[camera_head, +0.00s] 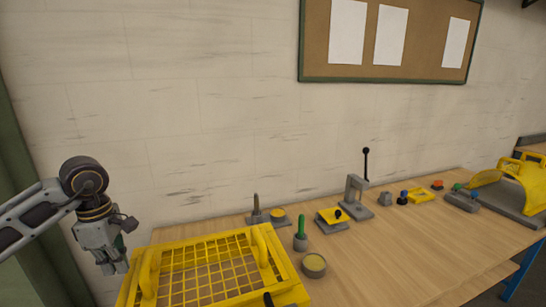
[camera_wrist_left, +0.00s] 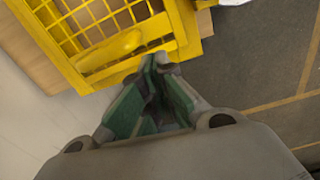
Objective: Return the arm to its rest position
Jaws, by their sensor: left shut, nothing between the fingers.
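My left gripper (camera_head: 114,267) hangs at the left of the head view, pointing down, just left of the yellow mesh guard (camera_head: 180,245). It is shut with nothing in it. In the left wrist view its green-lined fingers (camera_wrist_left: 160,62) come together at the tips, beside the yellow guard (camera_wrist_left: 185,25) and over the floor. The left arm comes in from the left edge. My right gripper is in neither view.
The wooden bench (camera_head: 400,262) carries a green-handled tool (camera_head: 300,236), a round tin (camera_head: 314,265), a lever press (camera_head: 357,192) and several small parts. A yellow hood (camera_head: 515,185) stands at the far right. A wall with a pinboard (camera_head: 418,40) is behind. Grey floor (camera_wrist_left: 262,75) is open beside the bench.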

